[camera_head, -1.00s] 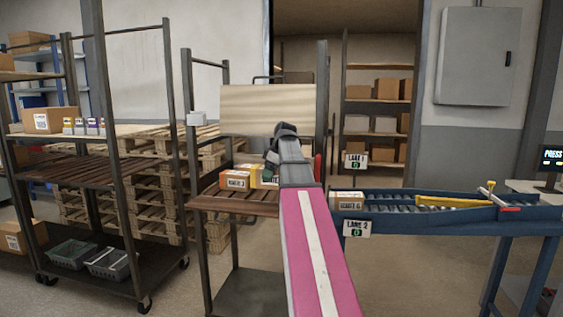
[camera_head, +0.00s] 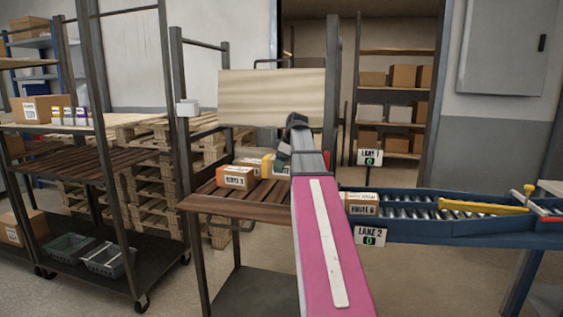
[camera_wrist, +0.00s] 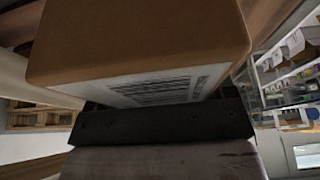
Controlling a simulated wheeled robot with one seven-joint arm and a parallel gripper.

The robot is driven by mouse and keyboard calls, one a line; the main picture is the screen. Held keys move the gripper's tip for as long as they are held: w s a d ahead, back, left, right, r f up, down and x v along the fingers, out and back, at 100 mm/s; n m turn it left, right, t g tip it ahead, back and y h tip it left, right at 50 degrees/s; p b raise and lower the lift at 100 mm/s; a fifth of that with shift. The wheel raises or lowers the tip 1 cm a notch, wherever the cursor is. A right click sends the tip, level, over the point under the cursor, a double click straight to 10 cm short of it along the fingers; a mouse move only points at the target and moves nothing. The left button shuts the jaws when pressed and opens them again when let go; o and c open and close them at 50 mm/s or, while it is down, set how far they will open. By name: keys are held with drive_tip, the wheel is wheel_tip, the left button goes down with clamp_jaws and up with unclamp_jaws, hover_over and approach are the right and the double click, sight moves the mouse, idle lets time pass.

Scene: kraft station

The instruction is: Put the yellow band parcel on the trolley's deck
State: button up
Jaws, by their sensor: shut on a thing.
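My gripper (camera_wrist: 165,120) is shut on a brown carton (camera_wrist: 140,40) with a white barcode label, which fills the top of the wrist view. No yellow band shows on its visible faces. In the head view, my gripper (camera_head: 285,152) is over the trolley and partly hidden by my arm. The trolley's slatted wooden deck (camera_head: 212,203) carries an orange-banded parcel (camera_head: 236,178) at its left part. A yellow-marked parcel (camera_head: 268,165) shows just behind it, beside my gripper; I cannot tell whether it rests on the deck or is the held carton.
A cream board (camera_head: 270,97) stands at the trolley's back between dark posts. A blue roller conveyor (camera_head: 400,232) to the right holds a parcel (camera_head: 362,203) and a yellow bar (camera_head: 480,207). A shelf rack (camera_head: 75,170) stands left. The deck's front left is bare.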

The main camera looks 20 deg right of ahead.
sight(281, 178)
drive_tip(key=shift+f, duration=3.15)
drive_tip(key=shift+f, duration=0.45)
drive_tip(key=o, duration=1.1)
drive_tip(key=shift+r, duration=0.1)
drive_tip(key=v, duration=1)
drive_tip(key=shift+s+d+r, duration=0.1)
drive_tip(key=shift+d+r, duration=0.05)
drive_tip(key=shift+r, duration=0.2)
